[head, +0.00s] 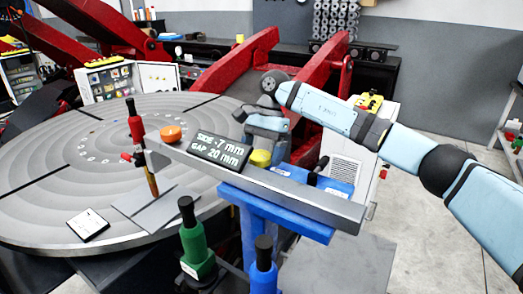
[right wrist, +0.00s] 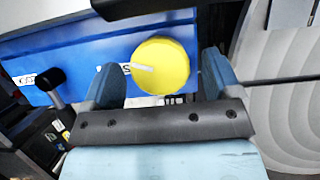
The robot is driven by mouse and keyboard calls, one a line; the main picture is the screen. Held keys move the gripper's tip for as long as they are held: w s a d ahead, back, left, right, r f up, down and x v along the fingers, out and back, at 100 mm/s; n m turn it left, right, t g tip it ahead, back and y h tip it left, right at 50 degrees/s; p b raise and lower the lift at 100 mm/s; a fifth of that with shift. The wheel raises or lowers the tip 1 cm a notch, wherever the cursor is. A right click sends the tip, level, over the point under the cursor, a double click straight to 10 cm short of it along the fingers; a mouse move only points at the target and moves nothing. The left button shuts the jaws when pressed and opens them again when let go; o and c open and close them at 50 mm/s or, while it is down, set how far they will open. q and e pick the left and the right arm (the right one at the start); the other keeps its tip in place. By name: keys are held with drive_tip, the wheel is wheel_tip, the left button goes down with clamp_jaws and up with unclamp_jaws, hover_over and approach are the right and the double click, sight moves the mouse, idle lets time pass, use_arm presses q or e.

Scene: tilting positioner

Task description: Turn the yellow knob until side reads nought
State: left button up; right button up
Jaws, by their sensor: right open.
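The yellow knob (head: 261,158) sits on the blue fixture beside the grey bar. In the right wrist view the yellow knob (right wrist: 165,68) is round with a white pointer line directed left. My right gripper (head: 266,146) is over the knob. In the right wrist view my right gripper (right wrist: 160,80) is open, with one finger on each side of the knob; a gap shows on the left, and I cannot tell whether the right finger touches. The dark display (head: 220,149) reads "SIDE -7 mm" and "GAP 20 mm"; the mark before the 7 is small. My left gripper is not in view.
An orange knob (head: 171,133) is at the bar's left end, near a red-handled clamp (head: 135,122). Green (head: 196,248) and blue (head: 263,272) black-topped handles stand in front. A large grey round table (head: 40,165) fills the left. Red arms rise behind.

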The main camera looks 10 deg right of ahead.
drive_tip(key=c, duration=0.9)
drive_tip(key=shift+c, duration=0.2)
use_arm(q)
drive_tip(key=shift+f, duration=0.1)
